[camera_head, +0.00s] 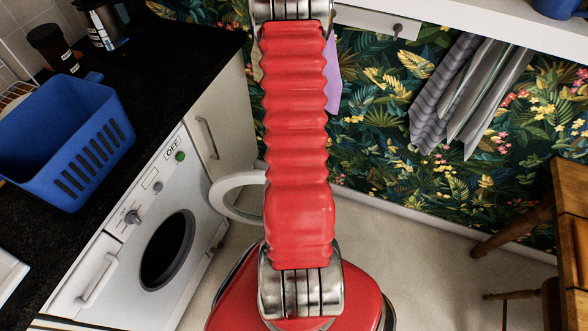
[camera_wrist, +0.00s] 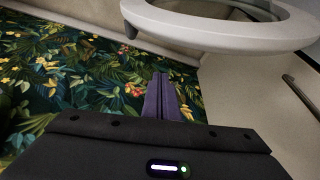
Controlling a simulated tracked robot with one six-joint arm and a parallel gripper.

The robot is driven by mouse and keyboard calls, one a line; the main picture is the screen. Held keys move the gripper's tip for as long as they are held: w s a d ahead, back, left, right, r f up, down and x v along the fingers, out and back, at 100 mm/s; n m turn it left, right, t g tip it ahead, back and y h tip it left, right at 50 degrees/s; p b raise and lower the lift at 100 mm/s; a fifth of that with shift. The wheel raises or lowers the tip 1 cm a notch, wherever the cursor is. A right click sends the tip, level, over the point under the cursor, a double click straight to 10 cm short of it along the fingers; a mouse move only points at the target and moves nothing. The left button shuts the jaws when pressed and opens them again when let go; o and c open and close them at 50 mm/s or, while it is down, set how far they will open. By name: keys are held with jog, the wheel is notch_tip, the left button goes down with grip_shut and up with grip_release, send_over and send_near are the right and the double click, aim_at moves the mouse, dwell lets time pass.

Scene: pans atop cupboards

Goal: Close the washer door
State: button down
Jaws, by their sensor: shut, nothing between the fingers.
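The washer (camera_head: 130,225) is a white machine under the counter at the left of the head view, with a round dark opening (camera_head: 166,250) in its front. Its door (camera_head: 226,207) is a white ring standing open, swung out from the front; my red arm hides its right part. In the wrist view the door (camera_wrist: 205,36) fills the upper right, with a grey inner rim. My gripper (camera_wrist: 161,76) shows in the wrist view as purple fingers shut together and empty, below and left of the door, apart from it in the picture. I cannot make out the gripper in the head view.
A blue basket (camera_head: 75,150) stands on the black counter (camera_head: 190,50) above the washer. A cupboard with a metal handle (camera_head: 208,138) is beside it. Striped cloths (camera_head: 465,95) hang before the leafy wall. Wooden furniture (camera_head: 570,215) is at the right. Pale floor (camera_head: 425,265) is clear between.

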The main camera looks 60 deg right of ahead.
jog(key=f, duration=0.1)
jog(key=a+f, duration=0.1)
jog(key=f, duration=0.1)
jog(key=a+f, duration=0.1)
jog(key=f, duration=0.1)
jog(key=shift+s+a+f, duration=0.1)
jog(key=shift+s, duration=0.3)
dwell(0.4)
jog(key=shift+a, duration=0.1)
